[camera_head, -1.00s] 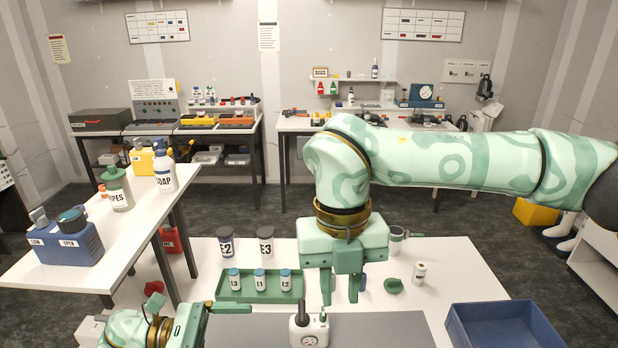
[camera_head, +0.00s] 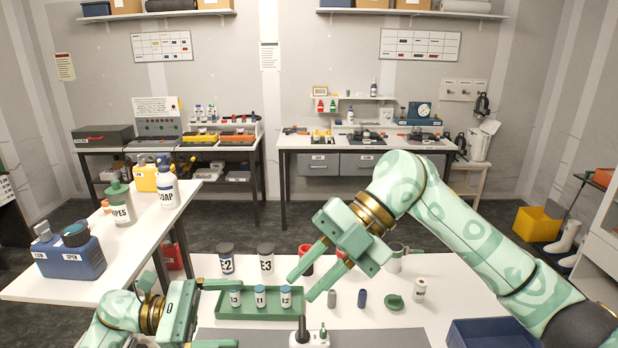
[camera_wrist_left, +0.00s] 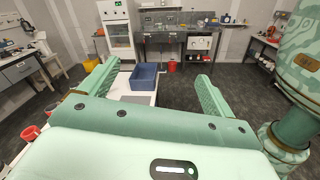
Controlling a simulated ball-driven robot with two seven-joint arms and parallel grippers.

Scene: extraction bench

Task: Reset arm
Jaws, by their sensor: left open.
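My left gripper (camera_head: 228,314) is open and empty at the lower left of the head view, beside the front of the green tray (camera_head: 260,311). In the left wrist view its two fingers (camera_wrist_left: 155,88) stand wide apart with nothing between them. My right gripper (camera_head: 301,288) is tilted, its fingers pointing down and left above the table, near the tray's right end. Its fingers are apart, and I see nothing held. Several blue-capped vials, E1 (camera_head: 260,297) among them, stand in the tray.
Small vials, a green cap (camera_head: 394,302) and a white bottle (camera_head: 419,290) stand to the right. A blue bin (camera_head: 492,335) is at the front right. A side table (camera_head: 100,262) is at left.

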